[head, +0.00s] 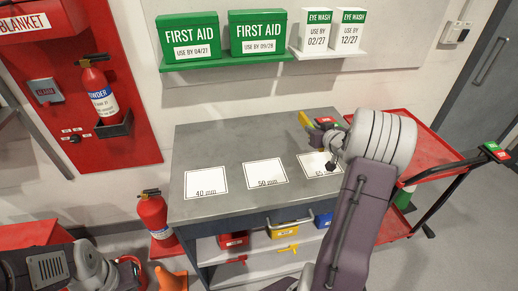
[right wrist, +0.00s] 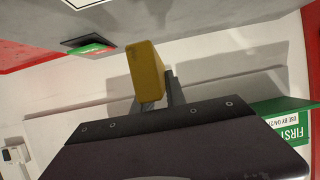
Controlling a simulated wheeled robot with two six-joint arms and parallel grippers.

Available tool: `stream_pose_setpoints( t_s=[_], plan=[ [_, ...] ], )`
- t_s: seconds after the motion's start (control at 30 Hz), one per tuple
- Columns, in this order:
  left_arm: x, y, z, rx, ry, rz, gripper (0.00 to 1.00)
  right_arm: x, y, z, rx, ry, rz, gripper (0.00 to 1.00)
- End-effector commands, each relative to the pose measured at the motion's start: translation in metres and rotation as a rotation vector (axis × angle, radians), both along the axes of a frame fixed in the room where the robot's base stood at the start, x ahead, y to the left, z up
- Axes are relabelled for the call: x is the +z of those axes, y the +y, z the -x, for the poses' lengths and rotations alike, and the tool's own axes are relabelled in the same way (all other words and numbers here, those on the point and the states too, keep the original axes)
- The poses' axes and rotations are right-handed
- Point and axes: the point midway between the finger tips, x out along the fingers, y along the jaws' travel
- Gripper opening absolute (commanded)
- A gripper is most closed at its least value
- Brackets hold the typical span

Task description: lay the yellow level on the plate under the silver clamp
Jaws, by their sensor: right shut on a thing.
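The yellow level shows in the right wrist view as a yellow block (right wrist: 148,72) held at the fingertips. In the head view it is a small yellow piece (head: 306,119) above the back right of the grey bench. My right gripper (head: 318,128) is shut on it, over the rightmost white card (head: 312,163). The right arm covers part of that card and the bench's right end. I cannot make out a silver clamp or the plate under it in either view. My left arm is at the lower left of the head view; its fingers do not show.
The grey bench top (head: 240,140) also holds white cards marked 40 mm (head: 206,181) and 50 mm (head: 265,171); its back left is clear. A green shelf (head: 225,62) with first aid boxes hangs behind. A red cart (head: 415,145) stands at the right.

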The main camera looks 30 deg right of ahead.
Motion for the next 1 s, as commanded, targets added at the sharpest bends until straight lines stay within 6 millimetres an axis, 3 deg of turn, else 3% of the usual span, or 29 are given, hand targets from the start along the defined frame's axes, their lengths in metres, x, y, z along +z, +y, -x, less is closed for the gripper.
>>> stream_pose_setpoints(
  t_s=[0.2,0.37,0.73,0.83,1.0],
  plan=[
    [-0.004,0.000,0.000,0.000,0.000,0.000,0.00,-0.007,-0.013,0.009,-0.030,-0.002,0.001,0.00],
    [-0.007,0.000,0.000,0.000,0.000,0.000,0.00,-0.012,-0.011,0.005,-0.030,-0.001,0.000,0.00],
    [-0.034,0.000,0.000,0.000,0.000,0.000,0.00,-0.069,0.034,-0.077,-0.027,-0.001,0.000,0.00],
    [-0.035,0.000,0.000,0.000,0.000,0.000,0.00,-0.075,0.039,-0.089,-0.029,-0.002,0.001,0.00],
    [-0.035,0.000,0.000,0.000,0.000,0.000,0.00,-0.077,0.041,-0.094,-0.032,-0.002,0.001,0.00]
  ],
)
